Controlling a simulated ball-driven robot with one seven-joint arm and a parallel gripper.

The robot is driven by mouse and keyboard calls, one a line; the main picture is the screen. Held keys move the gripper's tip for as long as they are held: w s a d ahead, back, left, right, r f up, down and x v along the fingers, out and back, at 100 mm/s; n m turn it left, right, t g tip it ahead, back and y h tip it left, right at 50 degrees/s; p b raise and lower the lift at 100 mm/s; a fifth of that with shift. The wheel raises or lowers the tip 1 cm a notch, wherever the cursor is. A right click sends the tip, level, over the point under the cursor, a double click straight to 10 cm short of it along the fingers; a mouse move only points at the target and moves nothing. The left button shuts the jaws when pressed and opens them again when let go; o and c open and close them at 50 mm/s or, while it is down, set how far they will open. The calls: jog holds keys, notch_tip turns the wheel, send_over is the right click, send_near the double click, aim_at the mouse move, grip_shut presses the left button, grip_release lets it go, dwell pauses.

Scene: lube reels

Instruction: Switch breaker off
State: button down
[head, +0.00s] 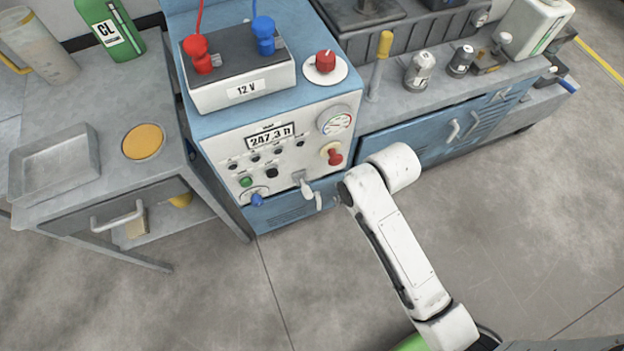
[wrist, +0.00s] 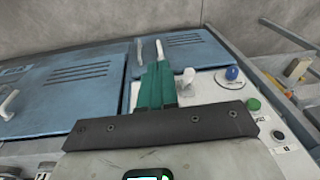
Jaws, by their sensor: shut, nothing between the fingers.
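The front panel (head: 225,155) of a blue machine carries switches and knobs. I read no breaker label; a pale toggle lever (head: 305,185) at its lower edge could be the breaker. In the wrist view this lever (wrist: 187,80) stands just right of my gripper (wrist: 158,75), with a small gap seen between them. My gripper's green fingers are shut together and empty, pointing toward the panel's lower edge. In the head view my gripper is hidden by my arm. A blue knob (head: 257,199), a green button (head: 245,181) and a red knob (head: 333,156) are on the same panel.
A 12 V battery (head: 240,90) and a red rotary switch (head: 325,62) sit on top of the machine. Blue cabinet doors with pale handles (head: 453,130) are to the right. A grey table (head: 75,195) stands at the left. The floor in front is clear.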

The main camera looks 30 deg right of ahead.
jog(key=y, duration=0.1)
send_over(305, 188)
jog(key=s+d, duration=0.2)
jog(key=d, duration=0.2)
jog(key=shift+s+a+f+m+t, duration=0.1)
jog(key=shift+s+f+m+t, duration=0.15)
jog(key=shift+f+m, duration=0.2)
jog(key=b+x, duration=0.1)
jog(key=x, duration=0.9)
jog(key=shift+s, duration=0.1)
jog(key=shift+s+a+f+t, duration=0.1)
jog(key=shift+s+f+t, duration=0.05)
jog(key=shift+t, duration=0.2)
